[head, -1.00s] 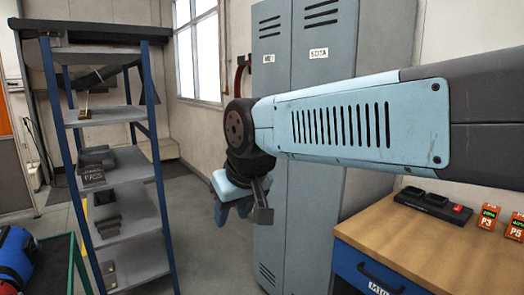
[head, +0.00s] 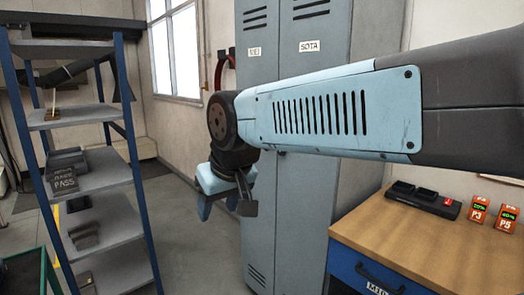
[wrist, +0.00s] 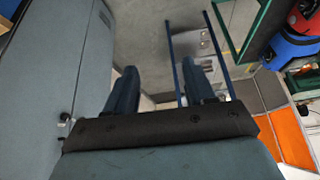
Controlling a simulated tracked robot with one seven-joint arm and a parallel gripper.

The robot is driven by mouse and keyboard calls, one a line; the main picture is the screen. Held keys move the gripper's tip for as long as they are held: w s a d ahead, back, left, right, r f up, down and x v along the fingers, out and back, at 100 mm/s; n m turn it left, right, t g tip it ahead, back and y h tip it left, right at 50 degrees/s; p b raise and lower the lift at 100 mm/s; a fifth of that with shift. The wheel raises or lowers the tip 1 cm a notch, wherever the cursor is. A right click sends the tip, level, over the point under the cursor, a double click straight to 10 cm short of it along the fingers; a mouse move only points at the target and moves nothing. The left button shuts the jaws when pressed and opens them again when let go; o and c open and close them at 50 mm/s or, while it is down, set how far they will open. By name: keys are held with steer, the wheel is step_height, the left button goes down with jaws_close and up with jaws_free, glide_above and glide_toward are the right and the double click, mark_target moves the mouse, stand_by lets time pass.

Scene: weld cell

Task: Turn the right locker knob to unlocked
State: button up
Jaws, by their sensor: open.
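The tall grey locker stands behind my arm in the head view, with a left door (head: 256,50) and a right door (head: 320,75) labelled SOTA. My arm hides much of the middle of both doors. My gripper (head: 218,208) hangs pointing down in front of the locker's left side, open and empty. In the wrist view its two fingers (wrist: 160,75) are apart with nothing between them. The locker (wrist: 45,75) fills the left there, and a small knob (wrist: 65,124) shows beside the gripper's base. I cannot tell which door's knob it is, nor its setting.
A blue-framed shelf unit (head: 100,113) with several items stands at the left. A wooden-topped workbench (head: 400,243) stands at the right, with a black charger (head: 425,198) on it. A green-edged cart (head: 40,262) is at the lower left. Floor (head: 200,255) between shelf and locker is clear.

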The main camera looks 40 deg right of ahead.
steer(key=shift+o, duration=0.7)
steer(key=w+d+r+m, duration=0.2)
steer(key=w+d+m, duration=0.1)
steer(key=w+d, duration=0.2)
steer(key=shift+w+d+r+h, duration=0.25)
steer(key=shift+w+r+h, duration=0.1)
steer(key=shift+w, duration=0.75)
steer(key=w+d+m+g+h, duration=0.35)
steer(key=w+d+m, duration=0.35)
steer(key=w+d, duration=0.8)
steer(key=w+d+m+g+h, duration=0.2)
steer(key=w+d+m+h, duration=0.4)
steer(key=w+d, duration=0.9)
steer(key=s+d+f+m+y, duration=0.1)
steer(key=d+f, duration=0.8)
steer(key=d, duration=0.2)
steer(key=shift+s, duration=0.25)
steer(key=shift+t, duration=0.25)
steer(key=c, duration=1)
